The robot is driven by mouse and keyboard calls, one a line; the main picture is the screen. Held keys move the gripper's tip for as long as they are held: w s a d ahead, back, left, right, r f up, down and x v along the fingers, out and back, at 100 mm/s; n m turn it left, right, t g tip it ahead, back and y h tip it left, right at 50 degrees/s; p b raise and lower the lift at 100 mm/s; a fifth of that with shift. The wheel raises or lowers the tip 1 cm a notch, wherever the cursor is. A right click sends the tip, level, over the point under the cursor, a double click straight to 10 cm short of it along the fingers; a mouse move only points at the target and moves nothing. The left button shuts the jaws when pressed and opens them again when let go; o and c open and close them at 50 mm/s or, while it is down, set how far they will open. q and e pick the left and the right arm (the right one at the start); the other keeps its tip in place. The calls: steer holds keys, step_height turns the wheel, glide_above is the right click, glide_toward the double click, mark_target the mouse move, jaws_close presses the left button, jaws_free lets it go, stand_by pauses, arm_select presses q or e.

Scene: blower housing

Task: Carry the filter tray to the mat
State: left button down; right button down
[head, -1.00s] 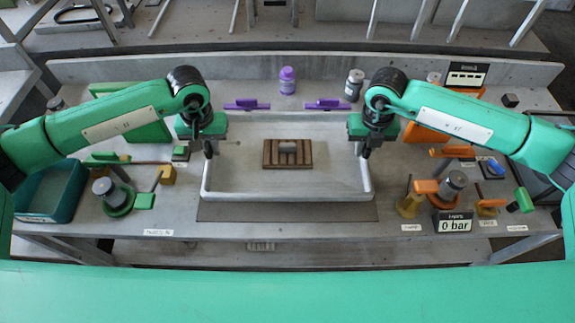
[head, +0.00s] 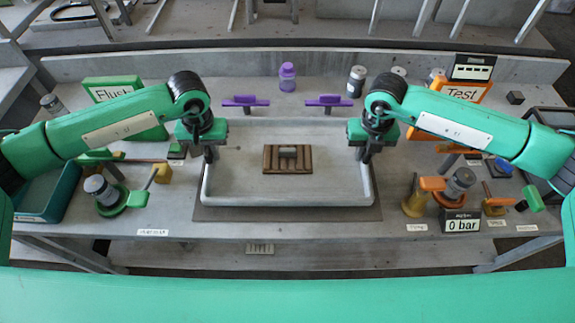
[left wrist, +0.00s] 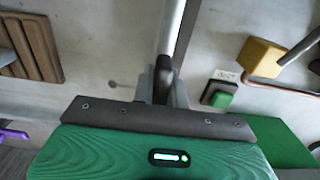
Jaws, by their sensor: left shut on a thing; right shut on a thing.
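The filter tray (head: 288,200) is a wide, pale grey tray with raised walls, level in the head view. A brown slatted block (head: 272,166) with a small grey piece on top lies inside it. My left gripper (head: 209,153) is shut on the tray's left wall, which shows as a pale bar between the fingers (left wrist: 165,88) in the left wrist view. My right gripper (head: 366,155) is shut on the right wall. The dark grey mat (head: 290,214) shows beyond the tray's front and lower sides. I cannot tell whether the tray touches it.
Two purple fixtures (head: 245,101) (head: 327,101) stand behind the tray, with a purple bottle (head: 288,76) further back. A teal bin (head: 38,203) and green clamps are at left. Orange fittings and a "0 bar" gauge (head: 460,225) are at right. The bench's front edge is just before the mat.

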arm_select(q)
steer(key=shift+f+b, duration=0.6)
steer(key=shift+f, duration=0.1)
arm_select(e)
steer(key=shift+f, duration=0.75)
arm_select(q)
steer(key=c, duration=1.4)
jaws_free()
arm_select(e)
steer(key=c, duration=1.4)
jaws_free()
arm_select(q)
step_height(320, 180, up, 12)
arm_select(e)
steer(key=shift+r, duration=0.15)
step_height(320, 180, up, 12)
steer(key=shift+f, duration=0.1)
